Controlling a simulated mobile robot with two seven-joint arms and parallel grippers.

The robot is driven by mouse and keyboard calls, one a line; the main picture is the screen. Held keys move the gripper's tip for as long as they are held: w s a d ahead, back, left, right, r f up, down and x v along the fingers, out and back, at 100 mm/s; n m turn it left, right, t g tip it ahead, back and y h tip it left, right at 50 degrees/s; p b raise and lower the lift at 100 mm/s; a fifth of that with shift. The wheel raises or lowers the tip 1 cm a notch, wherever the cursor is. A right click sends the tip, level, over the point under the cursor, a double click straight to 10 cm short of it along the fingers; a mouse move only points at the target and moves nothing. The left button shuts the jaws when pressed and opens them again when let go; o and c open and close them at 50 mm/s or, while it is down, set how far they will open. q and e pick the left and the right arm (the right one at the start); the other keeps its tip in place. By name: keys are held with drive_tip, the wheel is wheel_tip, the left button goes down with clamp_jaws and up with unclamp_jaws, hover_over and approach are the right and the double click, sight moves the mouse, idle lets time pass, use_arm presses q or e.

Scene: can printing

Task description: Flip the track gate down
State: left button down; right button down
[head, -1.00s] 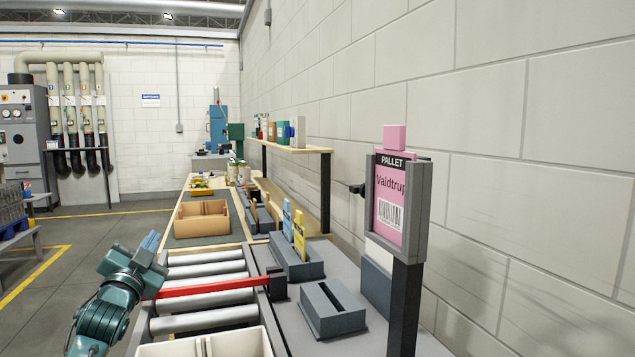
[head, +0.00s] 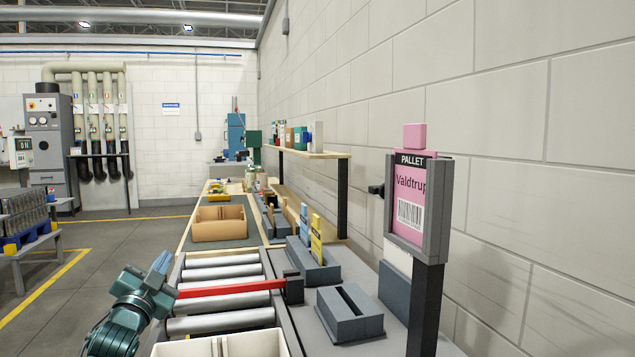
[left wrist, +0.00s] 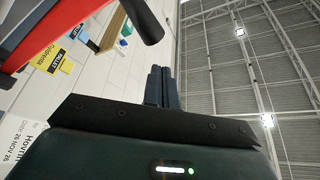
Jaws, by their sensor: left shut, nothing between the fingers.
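The track gate is a red bar (head: 232,288) lying across the roller track (head: 222,272) in the head view. It looks about level, with its right end at a dark bracket (head: 293,287) on the track's right side. My left gripper (head: 162,263) is at the bar's left end, fingers pointing up and shut with nothing between them. In the head view I cannot tell whether it touches the bar. In the left wrist view the shut fingers (left wrist: 160,87) show, and the red bar (left wrist: 50,32) crosses the upper left. My right gripper is not in view.
A cream bin (head: 225,345) stands on the rollers in front of the bar, and a cardboard tray (head: 219,225) beyond them. Grey slotted holders (head: 349,314) and a pallet sign post (head: 424,310) stand on the right. Open floor (head: 120,240) lies to the left.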

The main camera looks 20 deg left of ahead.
use_arm(q)
drive_tip(key=v, duration=0.7)
drive_tip(key=shift+s, duration=0.2)
drive_tip(key=shift+s+f, duration=0.1)
idle(0.3)
